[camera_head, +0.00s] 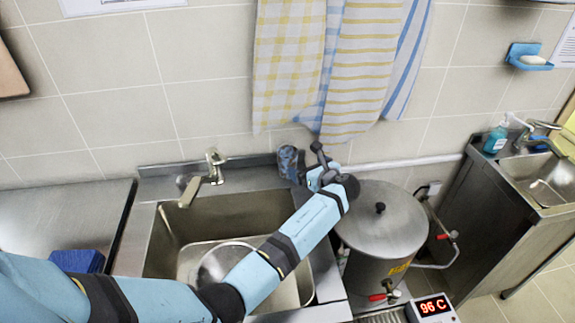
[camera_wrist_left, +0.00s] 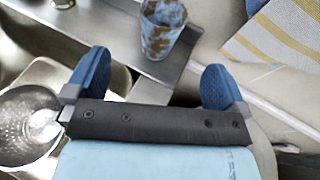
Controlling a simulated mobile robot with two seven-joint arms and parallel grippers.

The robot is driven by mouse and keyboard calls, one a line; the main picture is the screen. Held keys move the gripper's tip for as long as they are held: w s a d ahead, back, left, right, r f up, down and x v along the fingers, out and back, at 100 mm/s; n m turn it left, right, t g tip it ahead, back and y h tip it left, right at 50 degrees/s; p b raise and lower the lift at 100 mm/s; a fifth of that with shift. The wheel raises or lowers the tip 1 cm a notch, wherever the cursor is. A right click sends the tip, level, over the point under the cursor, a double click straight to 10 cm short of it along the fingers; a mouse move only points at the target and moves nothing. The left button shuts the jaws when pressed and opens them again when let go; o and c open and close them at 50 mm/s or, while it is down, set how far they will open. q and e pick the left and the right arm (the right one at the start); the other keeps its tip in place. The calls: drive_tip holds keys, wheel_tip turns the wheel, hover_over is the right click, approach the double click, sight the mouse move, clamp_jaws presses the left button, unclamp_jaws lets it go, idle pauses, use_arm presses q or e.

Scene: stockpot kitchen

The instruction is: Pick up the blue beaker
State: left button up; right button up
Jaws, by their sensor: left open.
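The blue beaker (camera_head: 289,161) is a mottled blue and brown cup. It stands upright on the steel ledge at the back right corner of the sink. My left gripper (camera_head: 318,165) is just right of the beaker in the head view, above the ledge near the pot. In the left wrist view the beaker (camera_wrist_left: 162,27) is at the top, beyond and between the two spread blue fingers of my gripper (camera_wrist_left: 155,80). The gripper is open and empty, apart from the beaker. My right gripper is not in view.
The sink (camera_head: 170,225) holds a tray and a round metal colander (camera_wrist_left: 28,125). A faucet (camera_head: 214,165) stands left of the beaker. A large lidded pot (camera_head: 385,225) is at the right. Towels (camera_head: 360,70) hang on the wall above. A blue sponge (camera_head: 78,261) lies left.

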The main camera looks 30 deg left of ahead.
sight(294, 159)
use_arm(q)
drive_tip(key=x, duration=0.8)
drive_tip(key=shift+w+r+x, duration=0.1)
drive_tip(key=shift+w+x, duration=0.1)
drive_tip(key=shift+x, duration=1.15)
drive_tip(key=shift+w+r+x, duration=0.1)
drive_tip(key=shift+w+x, duration=0.05)
drive_tip(key=shift+x, duration=1.2)
drive_tip(key=shift+d, duration=0.15)
drive_tip(key=c, duration=0.9)
